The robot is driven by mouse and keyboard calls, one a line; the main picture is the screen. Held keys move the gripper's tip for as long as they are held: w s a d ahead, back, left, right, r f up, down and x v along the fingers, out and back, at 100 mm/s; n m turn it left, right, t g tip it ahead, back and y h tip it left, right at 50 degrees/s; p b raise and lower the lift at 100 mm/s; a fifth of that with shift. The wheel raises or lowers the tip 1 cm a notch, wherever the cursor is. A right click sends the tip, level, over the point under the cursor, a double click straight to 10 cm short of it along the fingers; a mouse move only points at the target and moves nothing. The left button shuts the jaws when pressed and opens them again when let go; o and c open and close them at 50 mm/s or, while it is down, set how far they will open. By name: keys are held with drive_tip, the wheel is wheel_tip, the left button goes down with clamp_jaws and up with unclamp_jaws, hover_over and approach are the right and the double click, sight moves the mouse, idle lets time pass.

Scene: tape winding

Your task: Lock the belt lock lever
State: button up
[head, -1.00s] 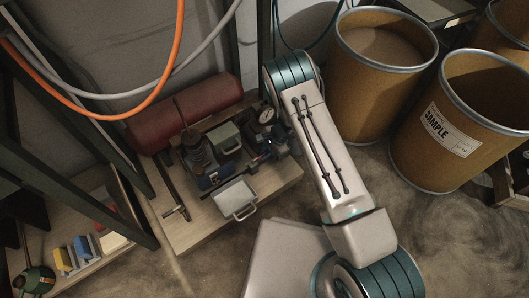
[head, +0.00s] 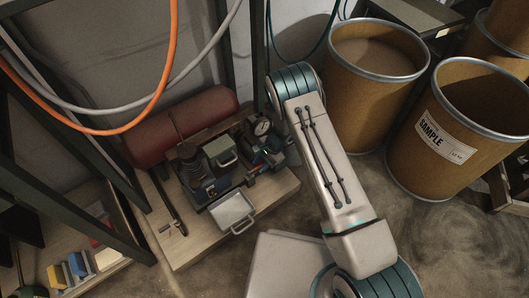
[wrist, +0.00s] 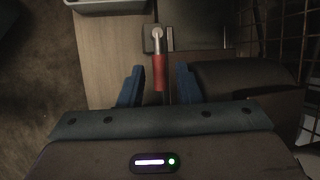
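The lever has a red handle (wrist: 158,72) and a silver pivot end on a small block (wrist: 157,39), seen in the wrist view. Its handle points toward my gripper. My gripper (wrist: 158,86) is open, with one blue finger on each side of the red handle and visible gaps on both sides. The fingers do not touch it in this view. In the head view, the machine (head: 208,190) sits on a wooden board.
A red cylinder (head: 180,125) lies behind the machine, and a grey handled tray (head: 233,210) is at its front. Large brown drums (head: 375,100) stand to the right. An orange hose (head: 165,75) hangs at upper left.

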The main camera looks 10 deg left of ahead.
drive_tip(key=shift+m, duration=0.3)
drive_tip(key=shift+s+d+m+t+p, duration=0.2)
drive_tip(key=shift+s+m+t+p, duration=0.15)
drive_tip(key=shift+m, duration=0.35)
drive_tip(key=d+r+n+p, duration=0.1)
drive_tip(key=d+r+p, duration=0.2)
drive_tip(key=r, duration=0.8)
drive_tip(key=d+r+p, duration=0.3)
drive_tip(key=r+p, duration=0.2)
drive_tip(key=r, duration=0.6)
drive_tip(key=w+d+r+n+p, duration=0.1)
drive_tip(key=d+r+p, duration=0.2)
drive_tip(key=r, duration=0.9)
drive_tip(key=shift+d+n+p, duration=0.15)
drive_tip(key=shift+n+p, duration=0.15)
drive_tip(key=shift+p, duration=0.25)
drive_tip(key=shift+w+t, duration=0.1)
drive_tip(key=shift+t, duration=0.15)
